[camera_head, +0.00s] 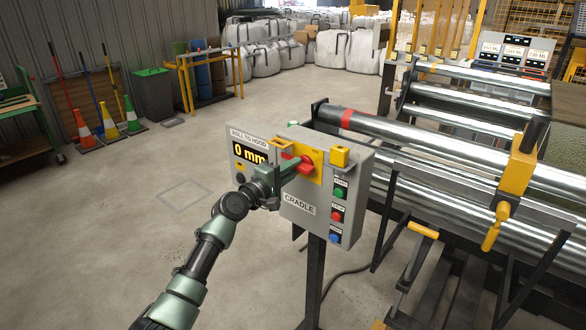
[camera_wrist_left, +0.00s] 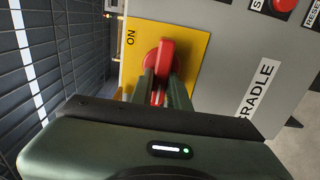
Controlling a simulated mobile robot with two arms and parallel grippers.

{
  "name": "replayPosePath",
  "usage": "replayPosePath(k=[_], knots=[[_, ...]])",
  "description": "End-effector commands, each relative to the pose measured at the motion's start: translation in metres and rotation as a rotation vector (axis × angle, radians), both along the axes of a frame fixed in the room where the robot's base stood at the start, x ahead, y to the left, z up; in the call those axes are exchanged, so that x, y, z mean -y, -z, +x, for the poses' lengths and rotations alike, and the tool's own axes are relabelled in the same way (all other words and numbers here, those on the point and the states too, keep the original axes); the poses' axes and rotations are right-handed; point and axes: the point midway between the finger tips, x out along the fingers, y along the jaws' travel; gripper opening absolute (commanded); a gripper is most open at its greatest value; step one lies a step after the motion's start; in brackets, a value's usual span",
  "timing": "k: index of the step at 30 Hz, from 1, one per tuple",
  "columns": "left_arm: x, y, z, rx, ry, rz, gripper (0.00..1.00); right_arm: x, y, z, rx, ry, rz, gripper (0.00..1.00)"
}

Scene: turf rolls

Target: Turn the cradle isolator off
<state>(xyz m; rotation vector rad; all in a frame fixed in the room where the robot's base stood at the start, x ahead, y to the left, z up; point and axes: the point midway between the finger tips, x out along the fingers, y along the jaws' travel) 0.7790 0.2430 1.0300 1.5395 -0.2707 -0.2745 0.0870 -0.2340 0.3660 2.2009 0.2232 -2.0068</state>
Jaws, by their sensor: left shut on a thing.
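The cradle isolator is a red rotary handle (camera_head: 304,164) on a yellow plate (camera_head: 316,157) on the front of the grey cradle control box (camera_head: 350,185). In the left wrist view the red handle (camera_wrist_left: 160,58) stands between my fingers, and the word ON shows on the yellow plate (camera_wrist_left: 190,38) beside it. My left gripper (camera_head: 292,168) is shut on the red handle. The handle's far end shows beyond the fingertips; part of it is hidden by them. The box carries a CRADLE label (camera_head: 299,203). My right gripper is not in view.
Green, red and blue buttons (camera_head: 337,214) run down the box's right side. A "0 mm" display (camera_head: 250,154) is at its left. Steel rollers (camera_head: 470,160) with a yellow clamp (camera_head: 515,175) stand to the right. Open concrete floor lies left of the box.

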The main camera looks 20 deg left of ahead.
Motion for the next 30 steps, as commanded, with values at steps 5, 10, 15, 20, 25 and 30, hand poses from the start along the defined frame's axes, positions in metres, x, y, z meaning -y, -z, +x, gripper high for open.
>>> replayPosePath(k=[5,10,15,20,25,30], knots=[[0.001,0.002,0.0,-0.005,0.001,-0.003,0.33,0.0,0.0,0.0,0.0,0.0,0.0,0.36],[0.0,0.001,0.0,-0.003,0.001,-0.002,0.38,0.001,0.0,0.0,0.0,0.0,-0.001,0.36],[0.0,0.001,-0.001,-0.002,0.0,-0.002,0.38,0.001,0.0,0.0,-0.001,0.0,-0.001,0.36],[-0.005,0.002,-0.014,-0.001,0.0,-0.001,0.38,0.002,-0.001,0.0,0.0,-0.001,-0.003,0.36],[-0.016,0.003,-0.043,-0.003,0.0,0.0,0.38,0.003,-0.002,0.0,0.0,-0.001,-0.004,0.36],[-0.024,0.003,-0.065,-0.003,0.0,0.0,0.38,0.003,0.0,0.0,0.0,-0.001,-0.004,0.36]])
